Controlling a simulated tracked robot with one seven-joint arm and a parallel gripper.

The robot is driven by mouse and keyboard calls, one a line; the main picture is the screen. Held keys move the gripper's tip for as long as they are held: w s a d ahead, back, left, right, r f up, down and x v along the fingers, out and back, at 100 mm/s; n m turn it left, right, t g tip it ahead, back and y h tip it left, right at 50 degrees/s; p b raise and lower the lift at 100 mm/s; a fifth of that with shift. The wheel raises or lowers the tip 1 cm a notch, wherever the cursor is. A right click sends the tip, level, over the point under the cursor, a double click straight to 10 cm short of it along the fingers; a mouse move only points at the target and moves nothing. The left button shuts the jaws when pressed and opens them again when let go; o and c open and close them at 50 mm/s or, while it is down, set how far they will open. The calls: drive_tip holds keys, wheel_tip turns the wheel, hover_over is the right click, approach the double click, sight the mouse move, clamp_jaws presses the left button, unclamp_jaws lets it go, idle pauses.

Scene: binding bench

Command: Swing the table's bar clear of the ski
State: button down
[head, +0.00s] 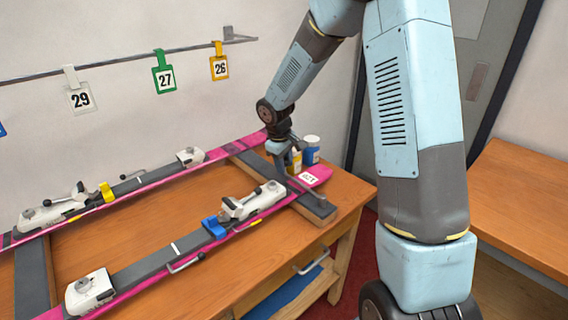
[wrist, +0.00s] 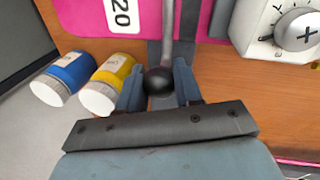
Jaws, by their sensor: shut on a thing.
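The bar is a thin grey rod (wrist: 168,35) with a black ball knob (wrist: 159,80) at its near end. My gripper (wrist: 159,88) has its two fingers on either side of the knob, shut on it. In the wrist view the rod runs up the picture from the knob, across the pink ski (wrist: 75,14); whether it touches the ski I cannot tell. In the head view my gripper (head: 284,163) is low at the table's right end, beside the near pink ski's labelled end (head: 316,174); the bar is too small to make out there.
A blue-labelled bottle (head: 311,151) and a yellow-labelled bottle (head: 295,162) stand close by my gripper. White bindings (head: 254,201) sit on the near ski. A second pink ski (head: 153,178) lies behind. Numbered tags hang on a wall rail (head: 120,62). A bare wooden bench (head: 525,205) is at right.

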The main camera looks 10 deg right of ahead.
drive_tip(key=shift+w+d, duration=0.1)
drive_tip(key=shift+w+d+m, duration=0.4)
drive_tip(key=shift+d+m, duration=0.3)
drive_tip(key=shift+d, duration=0.05)
drive_tip(key=d+m, duration=0.1)
drive_tip(key=d, duration=0.1)
drive_tip(key=w+d+m, duration=0.1)
drive_tip(key=d, duration=0.1)
drive_tip(key=d+m, duration=0.2)
drive_tip(key=shift+w+d+g+h, duration=0.1)
drive_tip(key=shift+w+g+h, duration=0.2)
drive_tip(key=shift+g, duration=0.1)
drive_tip(key=d+m, duration=0.2)
drive_tip(key=d, duration=0.1)
drive_tip(key=d+m, duration=0.1)
drive_tip(key=d, duration=0.1)
drive_tip(key=shift+s+d+m+g, duration=0.2)
drive_tip(key=shift+s+m+g, duration=0.05)
drive_tip(key=shift+m+g, duration=0.15)
drive_tip(key=s+d+m+g, duration=0.1)
drive_tip(key=s+d+m, duration=0.7)
drive_tip(key=d+m, duration=0.1)
drive_tip(key=shift+d+y, duration=0.4)
drive_tip(key=shift+d, duration=0.3)
drive_tip(key=c, duration=1)
unclamp_jaws()
drive_tip(key=shift+o, duration=1)
